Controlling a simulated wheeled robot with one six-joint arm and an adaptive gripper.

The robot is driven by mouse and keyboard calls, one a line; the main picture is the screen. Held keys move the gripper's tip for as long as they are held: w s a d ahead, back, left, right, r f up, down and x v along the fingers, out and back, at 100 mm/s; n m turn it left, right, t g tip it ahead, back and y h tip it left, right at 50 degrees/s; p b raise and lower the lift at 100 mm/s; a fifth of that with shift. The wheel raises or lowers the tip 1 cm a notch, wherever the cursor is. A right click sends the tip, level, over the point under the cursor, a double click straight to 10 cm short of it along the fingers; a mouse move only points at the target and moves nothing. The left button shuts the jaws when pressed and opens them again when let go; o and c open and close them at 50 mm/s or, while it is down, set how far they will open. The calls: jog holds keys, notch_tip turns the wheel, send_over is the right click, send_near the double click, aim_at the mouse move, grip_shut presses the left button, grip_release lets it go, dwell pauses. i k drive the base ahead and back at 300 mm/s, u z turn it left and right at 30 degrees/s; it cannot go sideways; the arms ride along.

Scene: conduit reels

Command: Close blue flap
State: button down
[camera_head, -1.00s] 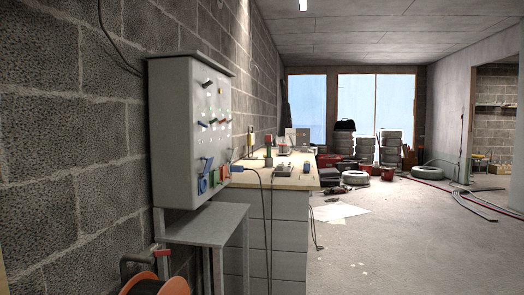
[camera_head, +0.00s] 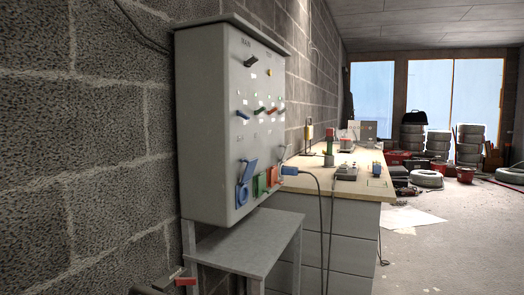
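The blue flap (camera_head: 249,170) is on the lower front of a grey wall-mounted electrical cabinet (camera_head: 201,120). It stands raised and tilted out above a round blue socket (camera_head: 242,195), whose face is uncovered. A green socket cover (camera_head: 259,185) and an orange-red one (camera_head: 272,176) sit in the same row to its right, and both look down against the panel. A blue plug with a dark cable (camera_head: 290,171) is at the right end of the row. My gripper is not in view.
A grey metal stand (camera_head: 250,243) is below the cabinet. A workbench (camera_head: 374,187) with tools adjoins on the right, a cable hanging down its front. A red-handled item (camera_head: 186,282) is at the bottom left. Open concrete floor (camera_head: 440,250) lies right.

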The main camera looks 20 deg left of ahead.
aim_at(250, 168)
jog(key=u, duration=0.4)
jog(key=i, duration=0.7)
jog(key=u, duration=0.65)
